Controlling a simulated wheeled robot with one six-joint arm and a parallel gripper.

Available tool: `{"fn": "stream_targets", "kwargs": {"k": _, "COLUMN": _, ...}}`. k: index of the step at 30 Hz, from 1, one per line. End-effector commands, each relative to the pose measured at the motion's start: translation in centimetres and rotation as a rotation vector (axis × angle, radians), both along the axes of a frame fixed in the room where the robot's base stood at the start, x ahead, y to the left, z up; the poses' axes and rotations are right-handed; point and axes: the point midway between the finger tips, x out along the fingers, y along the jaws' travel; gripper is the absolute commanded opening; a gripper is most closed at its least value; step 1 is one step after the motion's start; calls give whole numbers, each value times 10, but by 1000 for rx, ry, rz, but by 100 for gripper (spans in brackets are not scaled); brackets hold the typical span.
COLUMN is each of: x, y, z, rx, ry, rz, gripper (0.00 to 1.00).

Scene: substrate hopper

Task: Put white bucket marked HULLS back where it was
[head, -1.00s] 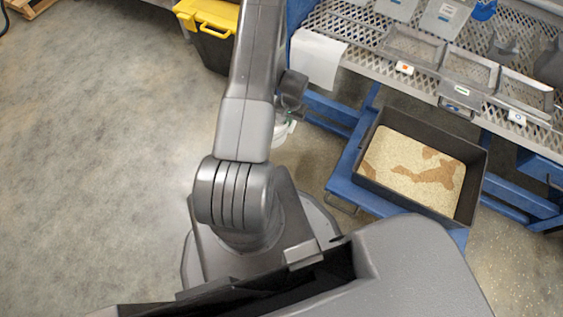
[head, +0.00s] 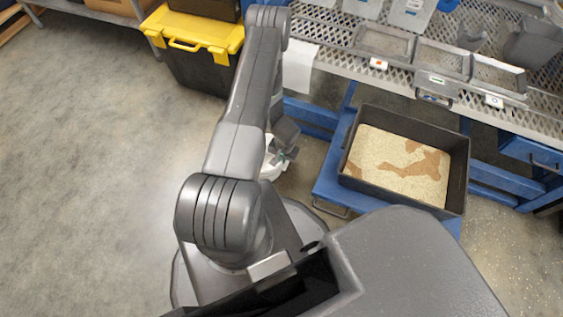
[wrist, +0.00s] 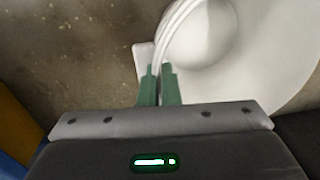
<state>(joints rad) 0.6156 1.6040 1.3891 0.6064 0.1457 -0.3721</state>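The white bucket (head: 271,169) shows in the head view just right of my arm, partly hidden behind it. In the wrist view the white bucket (wrist: 270,75) fills the upper right, and its thin pale handle curves down to my fingers. My gripper (wrist: 160,82) has its green fingers nearly together on the handle. In the head view my gripper (head: 284,155) is at the bucket's upper right side. No HULLS marking is readable. I cannot tell whether the bucket hangs clear of the floor.
A black tote with a yellow lid (head: 196,32) stands behind my arm. To the right, a dark bin (head: 455,170) of pale and brown material sits on a blue cart (head: 330,180). A perforated metal bench (head: 335,38) carries trays. Open floor (head: 85,150) lies left.

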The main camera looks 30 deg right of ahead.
Motion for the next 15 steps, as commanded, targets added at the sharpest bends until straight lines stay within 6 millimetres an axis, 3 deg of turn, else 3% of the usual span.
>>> {"fn": "stream_targets", "kwargs": {"k": 3, "x": 0, "y": 0, "z": -19, "rx": 1, "ry": 1, "rz": 0, "gripper": 0}}
{"fn": "stream_targets", "kwargs": {"k": 15, "x": 0, "y": 0, "z": -24, "rx": 0, "ry": 0, "rz": 1, "gripper": 0}}
